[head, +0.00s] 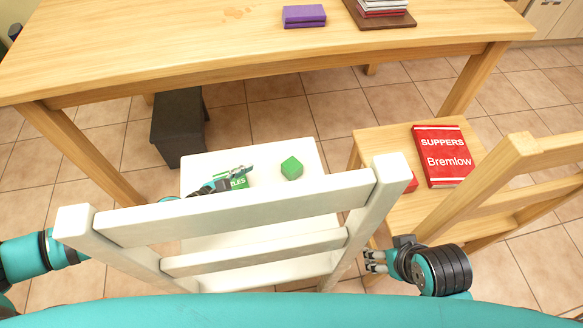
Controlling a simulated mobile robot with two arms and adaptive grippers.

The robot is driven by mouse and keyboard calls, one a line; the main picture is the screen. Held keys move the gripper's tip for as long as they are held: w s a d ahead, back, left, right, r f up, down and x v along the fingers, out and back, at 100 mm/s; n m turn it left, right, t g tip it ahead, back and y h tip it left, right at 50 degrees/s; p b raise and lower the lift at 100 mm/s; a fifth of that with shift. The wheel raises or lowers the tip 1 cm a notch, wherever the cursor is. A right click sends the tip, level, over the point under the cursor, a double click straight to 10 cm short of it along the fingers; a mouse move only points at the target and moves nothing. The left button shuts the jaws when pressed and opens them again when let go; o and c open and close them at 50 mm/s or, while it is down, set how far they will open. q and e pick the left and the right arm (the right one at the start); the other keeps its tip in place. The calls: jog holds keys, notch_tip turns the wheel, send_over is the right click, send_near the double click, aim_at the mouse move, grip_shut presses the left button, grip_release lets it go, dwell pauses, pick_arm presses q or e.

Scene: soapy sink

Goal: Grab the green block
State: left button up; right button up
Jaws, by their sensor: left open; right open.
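The green block (292,168) sits on the white chair's seat (304,152), right of the middle. My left gripper (243,174) is over the same seat, to the left of the block and apart from it; the chair's backrest hides part of its arm. It is open, with nothing seen between its fingers. My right gripper (372,261) is open and empty, low in the picture beside the white chair's right side, away from the block.
The white backrest (230,218) stands between me and the seat. A green item with white letters (239,184) lies under my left gripper. A wooden chair at right holds a red book (446,155) and a small red object (412,182). The wooden table (200,50) stands behind.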

aim_at(285, 169)
pick_arm(q)
jog(key=x, duration=0.5)
jog(key=shift+f+b, duration=0.15)
jog(key=shift+b, duration=0.25)
jog(key=shift+w+d+f, duration=0.1)
jog(key=shift+w+d, duration=0.1)
jog(key=shift+d, duration=0.05)
jog(key=shift+w+d+f, duration=0.1)
jog(key=shift+w+d, duration=0.1)
jog(key=shift+w, duration=0.05)
jog(key=b+x, duration=0.2)
jog(key=x, duration=0.2)
jog(key=shift+d+f, duration=0.25)
jog(key=shift+w, duration=0.15)
jog(key=c, duration=1.2)
pick_arm(e)
jog(key=w+a+r+t+y, duration=0.1)
jog(key=w+a+r+t, duration=0.1)
jog(key=w, duration=0.4)
jog(key=w+a+r+t, duration=0.2)
jog(key=w+r+t, duration=0.2)
jog(key=w+t, duration=0.1)
jog(key=shift+w+r+t+y, duration=0.2)
jog(key=shift+w+t+y, duration=0.1)
jog(key=shift+w+y, duration=0.1)
